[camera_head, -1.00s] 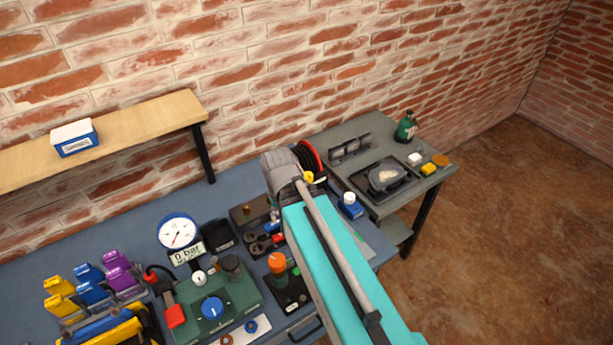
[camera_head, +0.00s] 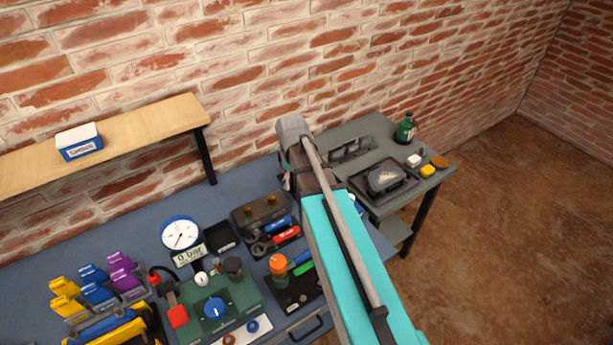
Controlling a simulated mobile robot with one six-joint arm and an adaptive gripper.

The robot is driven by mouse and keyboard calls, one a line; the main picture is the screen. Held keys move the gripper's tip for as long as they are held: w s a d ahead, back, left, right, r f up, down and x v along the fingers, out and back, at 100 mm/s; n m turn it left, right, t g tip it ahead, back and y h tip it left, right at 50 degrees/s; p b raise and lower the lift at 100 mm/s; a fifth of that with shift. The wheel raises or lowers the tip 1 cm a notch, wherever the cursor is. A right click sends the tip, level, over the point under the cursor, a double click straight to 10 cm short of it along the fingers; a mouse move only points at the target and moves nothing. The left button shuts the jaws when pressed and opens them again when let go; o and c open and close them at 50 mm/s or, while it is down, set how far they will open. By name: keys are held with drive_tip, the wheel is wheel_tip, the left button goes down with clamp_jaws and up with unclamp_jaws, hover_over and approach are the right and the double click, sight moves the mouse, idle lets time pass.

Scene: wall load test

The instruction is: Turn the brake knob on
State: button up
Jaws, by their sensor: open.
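A green unit (camera_head: 243,297) on the bench carries a round blue knob (camera_head: 214,308) with a light pointer mark. An orange-topped knob (camera_head: 278,264) stands on a black plate to its right. I cannot read a label that tells which one is the brake knob. A white dial gauge (camera_head: 180,233) with a "0 bar" sign stands behind the green unit. My arm crosses the picture from the lower right, with its wrist raised above the back of the bench, right of and behind both knobs. My gripper's fingers are hidden behind the wrist and arm.
Yellow, blue and purple clamps (camera_head: 96,285) stand at the left. A dark box (camera_head: 261,211) and red and blue handled tools (camera_head: 285,236) lie behind the orange knob. A wooden shelf (camera_head: 150,124) overhangs the back left. A grey side table (camera_head: 360,135) stands right.

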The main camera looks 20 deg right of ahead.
drive_tip(key=w+d+r+n+p, duration=0.2)
drive_tip(key=w+d+n, duration=0.5)
drive_tip(key=w+d, duration=0.1)
drive_tip(key=shift+w+d+r, duration=0.15)
drive_tip(key=shift+w+d, duration=0.2)
drive_tip(key=shift+w, duration=0.35)
drive_tip(key=shift+f, duration=0.2)
wheel_tip(320, 180, down, 13)
drive_tip(key=b, duration=1.4)
drive_tip(key=shift+s+a+f, duration=0.1)
drive_tip(key=shift+s+f, duration=0.05)
drive_tip(key=shift+f, duration=0.05)
drive_tip(key=shift+c, duration=0.2)
drive_tip(key=c, duration=1.1)
